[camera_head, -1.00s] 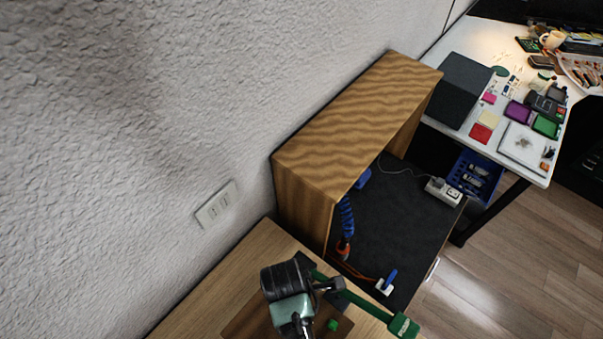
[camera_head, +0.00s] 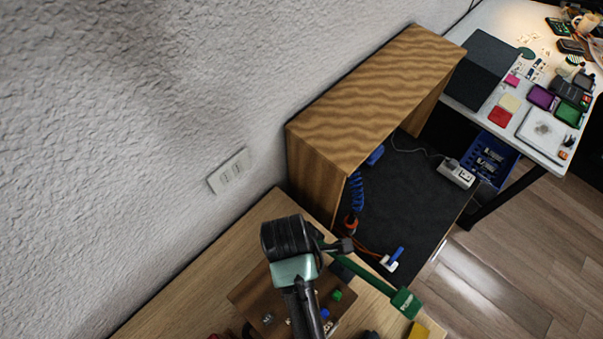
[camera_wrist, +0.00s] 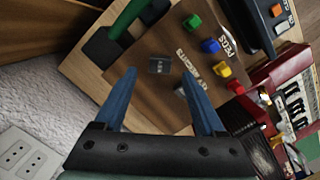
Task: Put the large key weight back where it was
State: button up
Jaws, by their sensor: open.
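My gripper shows in the wrist view (camera_wrist: 160,98) with its two blue fingers spread apart and nothing held between them. Beyond the fingertips is a brown wooden board (camera_wrist: 130,72) carrying a small dark grey metal block (camera_wrist: 159,66). The block may be a key weight, but I cannot tell whether it is the large one. A lettered label lies just right of it, partly hidden by the right finger. The board also shows in the head view (camera_head: 250,292), with the grey block (camera_head: 267,318) near its left side; my arm covers part of the board.
Green (camera_wrist: 192,22), blue (camera_wrist: 211,46) and yellow (camera_wrist: 222,69) pegs stand on the board. A green-handled tool (camera_head: 404,302) lies beyond it. A red case (camera_wrist: 285,70) is at the right. A wooden cabinet (camera_head: 375,85) stands against the wall.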

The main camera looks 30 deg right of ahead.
notch_tip(320, 180, up, 7)
jog(key=shift+w+a+f, duration=0.15)
jog(key=shift+a+f, duration=0.05)
jog(key=shift+a, duration=0.15)
jog(key=w+a+r+m+t+h, duration=0.1)
jog(key=w+r+m+t, duration=0.2)
jog(key=w+r+t, duration=0.65)
jog(key=w+a+r+m+t, duration=0.1)
jog(key=w+r+m+t, duration=0.25)
jog(key=w+r, duration=1.1)
notch_tip(320, 180, up, 20)
jog(key=s+a+m+t, duration=0.2)
jog(key=m+t, duration=0.1)
jog(key=t, duration=0.3)
jog(key=s+a+r+m+t, duration=0.1)
jog(key=s+r+t, duration=0.2)
jog(key=r, duration=0.3)
jog(key=s+a+r+m+t+y, duration=0.1)
jog(key=s+r+t, duration=0.2)
jog(key=r, duration=0.4)
jog(key=s+a+r+m+t, duration=0.1)
jog(key=s+a+r+t, duration=0.1)
jog(key=s+r, duration=0.3)
notch_tip(320, 180, up, 2)
jog(key=shift+s+r+t+y, duration=0.2)
jog(key=shift+s+t+y, duration=0.2)
jog(key=shift+t, duration=0.1)
